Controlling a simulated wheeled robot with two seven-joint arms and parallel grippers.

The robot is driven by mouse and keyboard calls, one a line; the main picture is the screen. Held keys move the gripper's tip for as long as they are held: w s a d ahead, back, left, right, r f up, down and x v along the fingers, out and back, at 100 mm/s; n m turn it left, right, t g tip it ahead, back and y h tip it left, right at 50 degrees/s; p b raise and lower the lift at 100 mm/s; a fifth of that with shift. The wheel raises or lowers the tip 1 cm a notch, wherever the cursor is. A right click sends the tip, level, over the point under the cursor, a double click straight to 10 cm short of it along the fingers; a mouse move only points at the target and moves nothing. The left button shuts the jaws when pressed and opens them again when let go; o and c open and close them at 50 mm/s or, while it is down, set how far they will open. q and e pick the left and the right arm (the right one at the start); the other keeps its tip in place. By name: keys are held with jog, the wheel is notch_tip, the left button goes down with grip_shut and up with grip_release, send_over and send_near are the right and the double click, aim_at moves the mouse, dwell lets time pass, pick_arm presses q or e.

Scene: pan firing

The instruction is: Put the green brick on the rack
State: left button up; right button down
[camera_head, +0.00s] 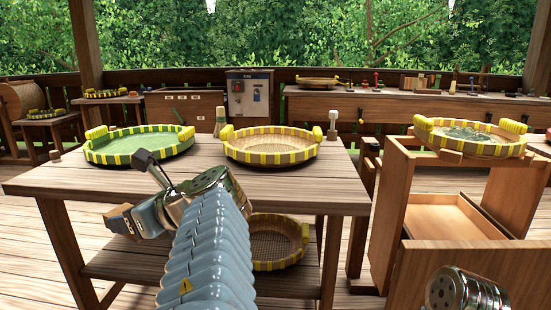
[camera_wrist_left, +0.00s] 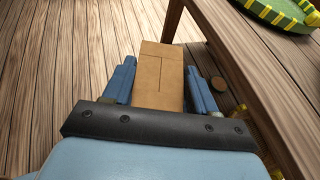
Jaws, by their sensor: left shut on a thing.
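My left gripper (camera_wrist_left: 163,72) is shut on a tan, plain block (camera_wrist_left: 158,62), taken as the brick, which shows no green. A blue finger lies on each side of it, and a thin line marks its top face. In the head view the left gripper (camera_head: 122,218) is small and partly hidden by my wrist, in front of the near table. A wooden frame (camera_head: 400,205) at the right has a low tray and a pan on top; I cannot tell whether it is the rack.
The near table (camera_head: 210,178) carries a green pan (camera_head: 140,145) and a tan pan (camera_head: 270,146), both yellow-rimmed. Another pan (camera_head: 275,240) sits on its lower shelf. The table's edge is close on the right in the wrist view. Open floor (camera_wrist_left: 50,60) lies left.

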pick_arm(q)
jog(key=w+d+f+m+t+h, duration=0.2)
jog(key=w+f+m+h, duration=0.4)
jog(key=f, duration=0.7)
jog(key=w+d+f+m+t+h, duration=0.2)
jog(key=w+f+m+t+h, duration=0.3)
jog(key=f, duration=0.9)
jog(key=w+m+h, duration=0.1)
jog(key=w, duration=0.2)
jog(key=shift+m+t, duration=0.3)
jog(key=shift+m, duration=0.1)
jog(key=shift+d, duration=0.15)
